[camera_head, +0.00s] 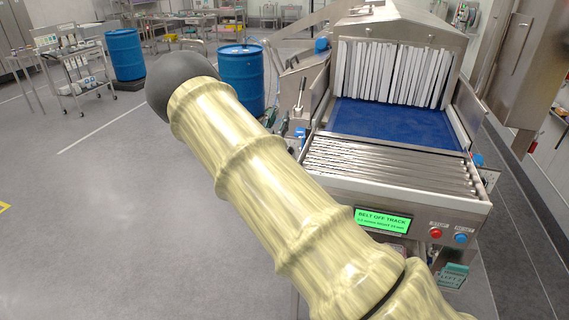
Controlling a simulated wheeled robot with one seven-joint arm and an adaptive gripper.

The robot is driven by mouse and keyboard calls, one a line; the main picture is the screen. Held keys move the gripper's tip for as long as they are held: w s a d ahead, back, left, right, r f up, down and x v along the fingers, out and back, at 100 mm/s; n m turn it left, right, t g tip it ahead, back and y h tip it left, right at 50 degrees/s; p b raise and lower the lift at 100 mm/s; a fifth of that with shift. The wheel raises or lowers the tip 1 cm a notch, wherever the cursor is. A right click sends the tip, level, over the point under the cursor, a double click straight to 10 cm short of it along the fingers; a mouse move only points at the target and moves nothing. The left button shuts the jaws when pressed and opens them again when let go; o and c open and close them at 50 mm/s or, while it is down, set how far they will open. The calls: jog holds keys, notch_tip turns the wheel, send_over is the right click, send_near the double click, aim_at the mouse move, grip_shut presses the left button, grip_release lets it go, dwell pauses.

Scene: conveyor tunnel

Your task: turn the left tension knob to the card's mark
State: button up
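A similar blue part (478,159) is on the right side. A teal card or tag (453,275) hangs below the front panel at right; its mark is too small to read. My arm, in a pale yellow sleeve with a dark rounded joint, crosses the view from lower right to upper left. My gripper is not visible.
The conveyor's blue belt (390,121) runs into a tunnel with pale strip curtains (395,72). A green display (383,221) reads "BELT OFF TRACK", beside red (436,232) and blue (461,238) buttons. Blue drums (242,72) and a cart (77,75) stand behind. The left floor is clear.

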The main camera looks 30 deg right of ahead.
notch_tip(320, 180, down, 26)
jog(key=b, duration=2.5)
jog(key=x, duration=1)
jog(key=shift+w+d+r+p, duration=0.2)
jog(key=shift+d+r+p, duration=0.05)
jog(key=shift+p, duration=0.2)
jog(key=shift+r, duration=0.1)
grip_shut()
